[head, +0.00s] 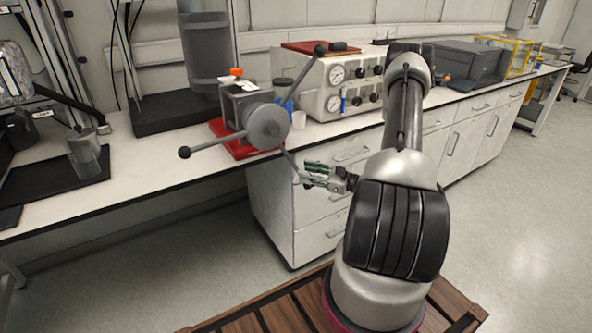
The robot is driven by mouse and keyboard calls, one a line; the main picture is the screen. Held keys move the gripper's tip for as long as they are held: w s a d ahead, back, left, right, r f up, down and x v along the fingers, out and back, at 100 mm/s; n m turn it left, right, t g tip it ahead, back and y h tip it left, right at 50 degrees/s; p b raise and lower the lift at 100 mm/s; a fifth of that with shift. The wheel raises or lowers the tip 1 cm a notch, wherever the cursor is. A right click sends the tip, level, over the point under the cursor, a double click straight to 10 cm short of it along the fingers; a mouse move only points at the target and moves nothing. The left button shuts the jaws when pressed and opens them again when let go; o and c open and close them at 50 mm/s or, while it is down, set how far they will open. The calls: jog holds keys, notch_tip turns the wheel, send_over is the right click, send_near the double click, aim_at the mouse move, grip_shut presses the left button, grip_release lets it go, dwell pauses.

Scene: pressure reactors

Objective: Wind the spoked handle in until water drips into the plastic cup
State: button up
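The spoked handle (268,127) has a round grey hub and three visible spokes with dark ball ends. One spoke points up right, one points left, and one points down past the bench edge. It is mounted on a grey block-shaped device (238,104) on a red base. A small whitish cup (298,120) stands just right of the hub, partly hidden; no water is visible. My gripper (309,176) is at the lower spoke's end, in front of the drawers. The view is too small to tell whether its fingers are closed on the spoke.
A white bench (150,172) runs along the wall. A control box (335,85) with gauges stands right of the device. Drawers (325,205) lie close behind my gripper. The floor at right is clear.

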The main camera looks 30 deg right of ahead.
aim_at(297, 169)
jog(key=shift+x, duration=2.35)
grip_shut()
